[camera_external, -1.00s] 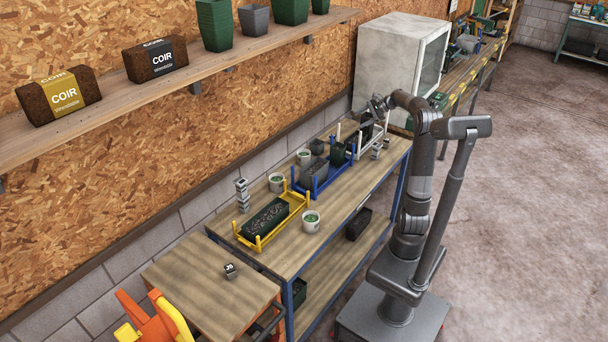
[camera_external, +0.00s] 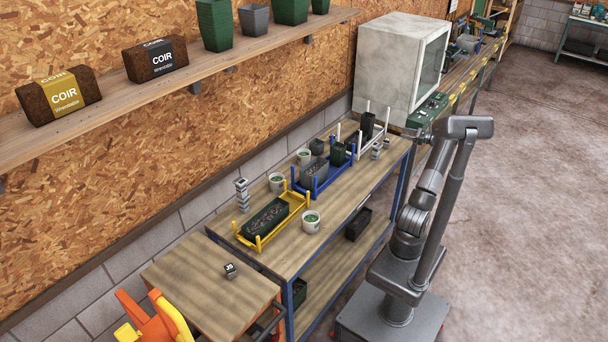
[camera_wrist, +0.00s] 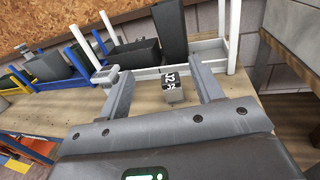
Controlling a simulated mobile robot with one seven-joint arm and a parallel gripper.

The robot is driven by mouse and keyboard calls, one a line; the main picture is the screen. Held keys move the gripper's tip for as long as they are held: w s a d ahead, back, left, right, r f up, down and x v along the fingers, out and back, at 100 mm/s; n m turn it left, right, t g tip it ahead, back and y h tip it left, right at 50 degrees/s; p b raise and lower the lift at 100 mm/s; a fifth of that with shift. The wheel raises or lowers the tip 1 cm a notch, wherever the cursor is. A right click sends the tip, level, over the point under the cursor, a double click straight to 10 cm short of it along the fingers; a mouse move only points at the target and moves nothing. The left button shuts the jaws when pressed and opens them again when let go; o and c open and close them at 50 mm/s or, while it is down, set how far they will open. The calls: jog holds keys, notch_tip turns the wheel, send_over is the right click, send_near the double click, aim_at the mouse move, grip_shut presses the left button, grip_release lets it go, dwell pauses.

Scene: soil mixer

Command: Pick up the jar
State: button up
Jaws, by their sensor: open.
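The likely jars are round white containers with green contents, standing on the workbench in the external view: one at the front (camera_external: 311,223), one behind the yellow rack (camera_external: 276,184) and one farther back (camera_external: 304,157). None is recognisable in the wrist view. My gripper (camera_wrist: 162,70) is open and empty in the wrist view. A small grey block with a black-and-white marked face (camera_wrist: 173,90) shows between its fingers, seemingly lower on the bench. In the external view my gripper is small and partly hidden near the bench's far right end, away from the white containers.
A yellow rack (camera_external: 262,243) holds a dark planter. A blue rack (camera_external: 321,190) and a white rack (camera_wrist: 150,73) stand farther along. A stack of grey blocks (camera_external: 242,195) is behind the yellow rack. A white cabinet (camera_external: 390,70) stands past the bench.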

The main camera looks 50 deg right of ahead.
send_near(387, 139)
jog(key=w, duration=0.3)
jog(key=w+a+f, duration=0.1)
jog(key=shift+w+a+f, duration=0.1)
jog(key=shift+w, duration=0.15)
jog(key=w, duration=0.3)
jog(key=w+a, duration=0.1)
jog(key=w, duration=0.1)
jog(key=shift+w+r, duration=0.15)
jog(key=shift+r, duration=0.2)
jog(key=c, duration=1.1)
jog(key=shift+r, duration=0.15)
jog(key=r, duration=0.4)
jog(key=shift+s+d+r, duration=0.1)
jog(key=shift+s+r, duration=0.05)
jog(key=shift+s, duration=0.1)
jog(key=s+r, duration=0.2)
jog(key=s, duration=0.1)
jog(key=s+d+r, duration=0.1)
jog(key=s+r, duration=0.1)
jog(key=s, duration=0.2)
jog(key=s+r, duration=0.2)
jog(key=s, duration=0.2)
jog(key=shift+s+d+r, duration=0.1)
jog(key=shift+d+r, duration=0.05)
jog(key=shift+r, duration=0.1)
